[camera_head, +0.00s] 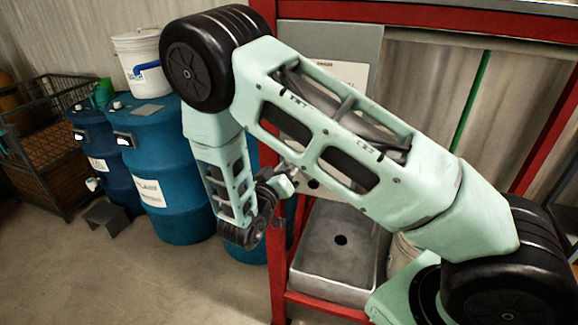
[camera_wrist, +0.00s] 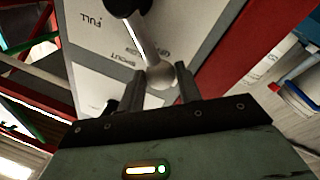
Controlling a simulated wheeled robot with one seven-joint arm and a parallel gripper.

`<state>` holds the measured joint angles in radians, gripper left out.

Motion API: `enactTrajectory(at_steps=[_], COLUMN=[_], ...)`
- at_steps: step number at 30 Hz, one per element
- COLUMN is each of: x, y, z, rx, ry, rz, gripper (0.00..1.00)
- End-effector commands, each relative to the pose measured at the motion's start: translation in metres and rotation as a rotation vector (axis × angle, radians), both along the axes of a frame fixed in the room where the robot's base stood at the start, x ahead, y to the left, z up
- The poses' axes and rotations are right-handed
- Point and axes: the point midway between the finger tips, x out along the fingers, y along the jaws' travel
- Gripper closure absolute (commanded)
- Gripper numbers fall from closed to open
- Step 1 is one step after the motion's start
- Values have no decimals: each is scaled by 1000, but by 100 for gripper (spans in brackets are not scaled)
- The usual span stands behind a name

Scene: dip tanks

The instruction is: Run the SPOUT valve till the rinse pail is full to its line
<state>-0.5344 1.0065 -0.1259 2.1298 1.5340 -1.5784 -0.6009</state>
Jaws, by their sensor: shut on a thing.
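In the wrist view, a pale panel (camera_wrist: 100,60) bears the words SPOUT and FULL. A lever (camera_wrist: 145,42) runs from a dark hub at the top edge down to a round pale knob (camera_wrist: 160,78). My gripper (camera_wrist: 162,72) is shut on the knob, a finger on each side. In the head view my gripper (camera_head: 284,186) is at the panel, mostly hidden by my own arm. A pale pail (camera_head: 404,252) shows partly behind my arm, right of the sink; its inside and any line are hidden. No water is visible.
A grey sink basin (camera_head: 340,250) sits in a red frame (camera_head: 277,270) under the panel. Blue drums (camera_head: 165,170) stand to the left, one with a white bucket (camera_head: 137,55) on top. A wire crate (camera_head: 45,150) is at far left. The front-left floor is clear.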

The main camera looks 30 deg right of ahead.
Motion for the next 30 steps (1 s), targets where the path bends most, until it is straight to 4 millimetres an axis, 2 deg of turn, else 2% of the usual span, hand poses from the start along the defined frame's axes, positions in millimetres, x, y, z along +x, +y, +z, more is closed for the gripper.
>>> enactTrajectory(at_steps=[1,3,12,16,20,30], x=[0,0,0,-4,-15,-53], y=[2,2,2,10,30,100], z=[-2,-2,-1,-4,-9,-18], rx=[2,2,2,3,4,5], ry=[4,3,1,1,0,1], rz=[6,5,3,4,7,9], gripper=[63,45,45,45,45,45])
